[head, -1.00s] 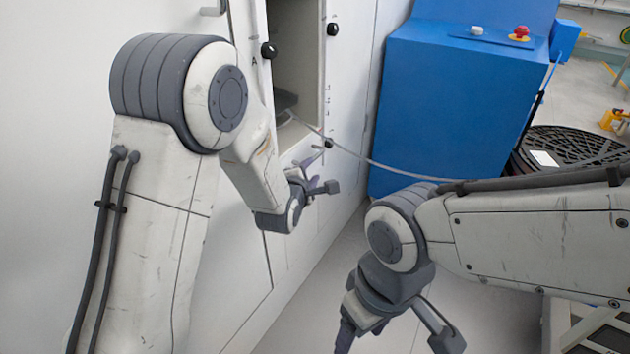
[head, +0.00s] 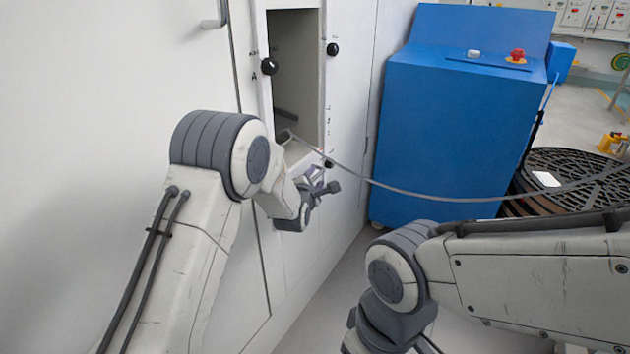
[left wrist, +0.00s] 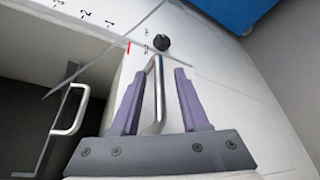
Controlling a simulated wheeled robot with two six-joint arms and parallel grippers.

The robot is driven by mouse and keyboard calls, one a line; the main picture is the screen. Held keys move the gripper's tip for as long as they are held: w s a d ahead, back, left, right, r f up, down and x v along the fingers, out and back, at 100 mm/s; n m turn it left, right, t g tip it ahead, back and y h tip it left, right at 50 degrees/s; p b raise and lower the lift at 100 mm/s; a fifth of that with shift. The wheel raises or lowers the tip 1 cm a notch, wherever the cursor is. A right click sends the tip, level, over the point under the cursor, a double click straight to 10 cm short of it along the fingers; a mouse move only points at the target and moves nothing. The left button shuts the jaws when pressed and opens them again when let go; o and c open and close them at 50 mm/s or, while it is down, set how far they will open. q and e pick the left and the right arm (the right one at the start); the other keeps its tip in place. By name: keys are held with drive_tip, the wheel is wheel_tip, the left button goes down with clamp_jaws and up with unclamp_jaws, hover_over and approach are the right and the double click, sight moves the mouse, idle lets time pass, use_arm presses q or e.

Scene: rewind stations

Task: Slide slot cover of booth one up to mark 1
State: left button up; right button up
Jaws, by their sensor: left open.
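The booth is a white wall panel with a tall open slot (head: 298,60). Its right edge carries small marks, and in the left wrist view the numeral 1 (left wrist: 110,23) reads beside others, with a short red line (left wrist: 128,47) near them. A metal bar handle (left wrist: 153,95) stands on the white face below the slot; I take it for the slot cover's handle. My left gripper (head: 322,187) is open, its two fingers (left wrist: 156,100) on either side of that handle, not closed on it.
Black knobs (head: 269,66) sit around the slot. A second bar handle (left wrist: 75,110) shows inside the opening. A grey cable (head: 430,195) runs from the slot to the right. A blue cabinet (head: 440,120) stands to the right, with floor between.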

use_arm(q)
drive_tip(key=shift+w, duration=0.1)
clamp_jaws()
idle(1.4)
